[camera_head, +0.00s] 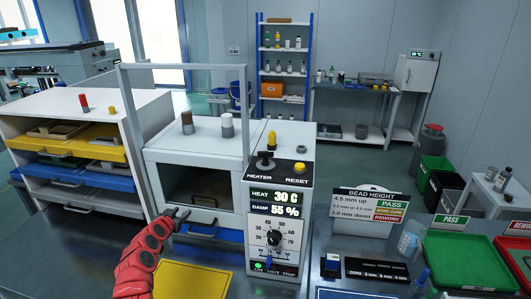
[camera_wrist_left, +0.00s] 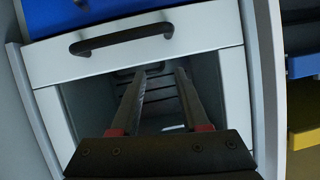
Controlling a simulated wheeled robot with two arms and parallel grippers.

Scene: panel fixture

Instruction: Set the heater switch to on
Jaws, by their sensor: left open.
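The heater switch (camera_head: 266,158) is a black lever with a round knob on top of the white control box (camera_head: 308,190), above the label HEATER. It stands roughly upright; I cannot tell which setting it is in. The display reads HEAT 30 C and DAMP 55 %, and a green lamp (camera_head: 259,266) glows low on the panel. My left gripper (camera_head: 178,213) is open and empty, in front of the chamber door, left of and below the switch. In the left wrist view its two fingers (camera_wrist_left: 166,75) are apart before the chamber window. My right gripper is not seen.
A yellow reset button (camera_head: 299,168) sits right of the switch. A grey upright frame (camera_head: 185,66) rises over the chamber (camera_head: 160,150). A black dial (camera_head: 274,238) is on the panel front. A yellow mat (camera_head: 195,280) and a bead height sign (camera_head: 362,205) are nearby.

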